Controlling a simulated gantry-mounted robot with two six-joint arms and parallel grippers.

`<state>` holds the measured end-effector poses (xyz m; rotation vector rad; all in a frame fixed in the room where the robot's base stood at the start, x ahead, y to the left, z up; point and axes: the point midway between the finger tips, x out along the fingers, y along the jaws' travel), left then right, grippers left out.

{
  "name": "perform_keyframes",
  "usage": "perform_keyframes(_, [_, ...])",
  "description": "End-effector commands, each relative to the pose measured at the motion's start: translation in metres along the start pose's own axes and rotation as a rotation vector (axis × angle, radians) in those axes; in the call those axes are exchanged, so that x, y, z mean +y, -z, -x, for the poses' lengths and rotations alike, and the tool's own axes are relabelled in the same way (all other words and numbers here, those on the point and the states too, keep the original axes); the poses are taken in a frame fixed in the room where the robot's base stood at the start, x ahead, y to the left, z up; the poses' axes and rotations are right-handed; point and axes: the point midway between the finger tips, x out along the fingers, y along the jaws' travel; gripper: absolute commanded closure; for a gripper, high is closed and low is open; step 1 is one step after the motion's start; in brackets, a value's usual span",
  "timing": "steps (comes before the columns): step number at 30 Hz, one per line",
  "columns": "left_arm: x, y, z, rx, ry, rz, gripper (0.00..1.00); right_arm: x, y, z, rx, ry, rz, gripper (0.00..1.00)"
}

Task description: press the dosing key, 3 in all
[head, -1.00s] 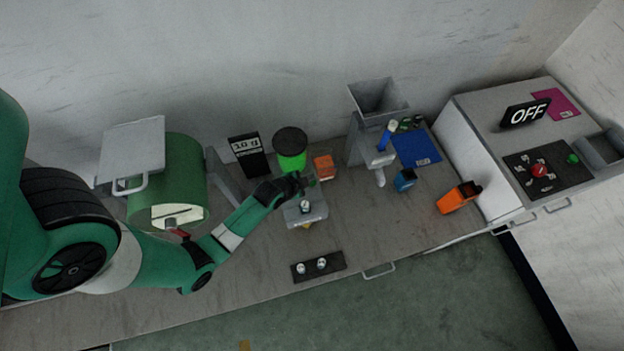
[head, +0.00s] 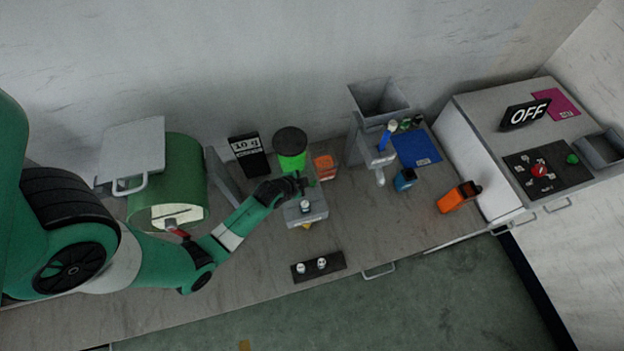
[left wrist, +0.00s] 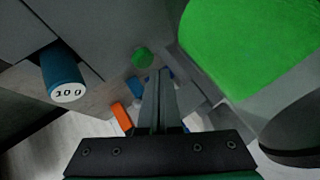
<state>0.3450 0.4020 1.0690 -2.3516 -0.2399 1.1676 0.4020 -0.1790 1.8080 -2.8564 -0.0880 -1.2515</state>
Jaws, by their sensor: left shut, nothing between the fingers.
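A green container with a black top (head: 290,150) stands on the bench, and its bright green side fills the upper right of the left wrist view (left wrist: 250,45). A small green key (head: 312,183) sits below it, beside my left fingertips; in the left wrist view it is a green round knob (left wrist: 143,57) just beyond the fingers. My left gripper (head: 300,182) is shut and empty, and the left wrist view shows its fingers together (left wrist: 158,85). I cannot tell whether they touch the key. A grey block with a small white-topped cup (head: 306,206) is just below. My right gripper is not in view.
A black display (head: 249,156) stands left of the container, its lettering hard to read. An orange box (head: 324,166) is close on the right. A dark strip with two small pieces (head: 319,266) lies in front. The OFF sign (head: 525,114) is at the far right.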

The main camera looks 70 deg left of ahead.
Motion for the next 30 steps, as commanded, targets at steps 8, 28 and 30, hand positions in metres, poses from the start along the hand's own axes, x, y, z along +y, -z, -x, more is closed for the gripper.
perform_keyframes(8, [0.0042, -0.0043, -0.0059, 0.000, 0.000, 0.000, 1.00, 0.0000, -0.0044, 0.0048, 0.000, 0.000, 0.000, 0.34])
perform_keyframes(28, [0.0061, -0.0061, -0.0085, 0.000, 0.000, 0.000, 1.00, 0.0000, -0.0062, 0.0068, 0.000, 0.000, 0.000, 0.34])
perform_keyframes(30, [0.0065, -0.0065, -0.0090, 0.000, 0.000, 0.000, 1.00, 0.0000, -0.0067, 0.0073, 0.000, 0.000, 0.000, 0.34])
